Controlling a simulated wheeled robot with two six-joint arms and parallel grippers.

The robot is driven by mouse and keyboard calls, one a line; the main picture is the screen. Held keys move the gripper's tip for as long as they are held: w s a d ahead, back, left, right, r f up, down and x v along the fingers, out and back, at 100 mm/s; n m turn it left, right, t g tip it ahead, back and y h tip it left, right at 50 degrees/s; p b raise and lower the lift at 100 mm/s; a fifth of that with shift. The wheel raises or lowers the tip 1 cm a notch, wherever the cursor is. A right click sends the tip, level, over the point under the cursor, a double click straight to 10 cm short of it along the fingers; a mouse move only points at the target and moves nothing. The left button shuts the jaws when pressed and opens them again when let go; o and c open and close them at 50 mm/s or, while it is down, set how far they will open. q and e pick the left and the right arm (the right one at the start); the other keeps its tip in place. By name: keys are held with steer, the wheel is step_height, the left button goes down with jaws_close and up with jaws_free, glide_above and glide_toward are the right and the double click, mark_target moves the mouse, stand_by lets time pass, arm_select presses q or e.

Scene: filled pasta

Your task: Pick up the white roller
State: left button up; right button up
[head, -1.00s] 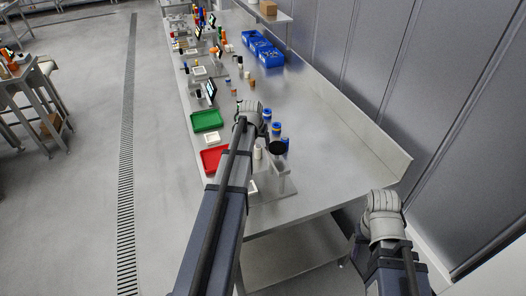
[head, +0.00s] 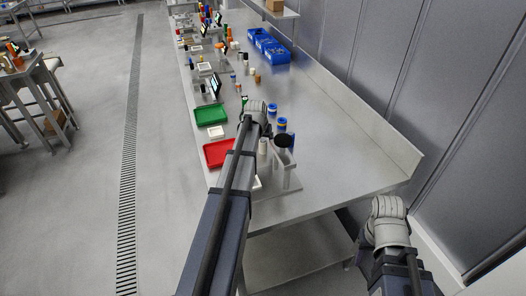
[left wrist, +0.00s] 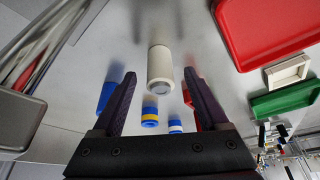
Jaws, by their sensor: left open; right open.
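The white roller (left wrist: 160,68) is a cream-white cylinder with a grey end face in the left wrist view. It lies in the picture between the two fingers of my left gripper (left wrist: 160,88), which is open, with a gap on both sides. In the head view a pale upright cylinder (head: 262,146), probably the same roller, stands just past my left arm. The fingers of my left gripper are hidden behind the arm there. My right arm's wrist shows at the lower right of the head view, but its fingers do not show.
A red tray (head: 218,153) and a green tray (head: 210,115) lie along the left table edge. Blue bins (head: 268,47) stand farther back. The right part of the table is clear.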

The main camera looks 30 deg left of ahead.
arm_select(q)
steer(key=shift+b+x, duration=0.65)
steer(key=shift+x, duration=0.55)
steer(key=shift+r, duration=0.1)
jaws_close()
